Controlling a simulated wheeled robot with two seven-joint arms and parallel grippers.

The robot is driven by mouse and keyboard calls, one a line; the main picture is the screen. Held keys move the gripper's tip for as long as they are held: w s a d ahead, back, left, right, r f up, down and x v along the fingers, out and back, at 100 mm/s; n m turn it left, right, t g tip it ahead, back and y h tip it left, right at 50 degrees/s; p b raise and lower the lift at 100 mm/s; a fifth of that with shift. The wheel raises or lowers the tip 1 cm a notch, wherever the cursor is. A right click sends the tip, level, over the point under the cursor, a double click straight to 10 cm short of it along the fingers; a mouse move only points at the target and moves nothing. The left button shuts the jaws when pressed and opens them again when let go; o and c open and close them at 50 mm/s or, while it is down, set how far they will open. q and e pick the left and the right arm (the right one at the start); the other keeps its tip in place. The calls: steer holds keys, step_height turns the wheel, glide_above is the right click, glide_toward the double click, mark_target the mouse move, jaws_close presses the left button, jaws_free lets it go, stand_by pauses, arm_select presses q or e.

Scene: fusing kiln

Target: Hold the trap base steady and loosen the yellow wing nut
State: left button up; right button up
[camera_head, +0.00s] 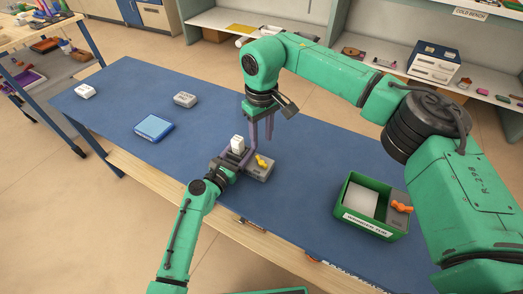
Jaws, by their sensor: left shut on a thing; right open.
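The trap base (261,173) is a small grey block on the blue table mat, near the middle of the camera_head view. The yellow wing nut (262,161) sits on top of it. A white upright piece (237,144) stands at the left end, partly hidden by gripper fingers. My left gripper (236,158) reaches in from the lower left and is shut on the left part of the trap base; the exact contact is hard to see. My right gripper (261,138) points down from above, open and empty, with its fingertips just above and behind the wing nut.
On the blue table (200,178) a green bin (372,210) stands at right, with an orange piece (402,207) on a grey block. The mat between is clear.

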step_height(320, 180, up, 3)
steer(key=shift+f, duration=0.1)
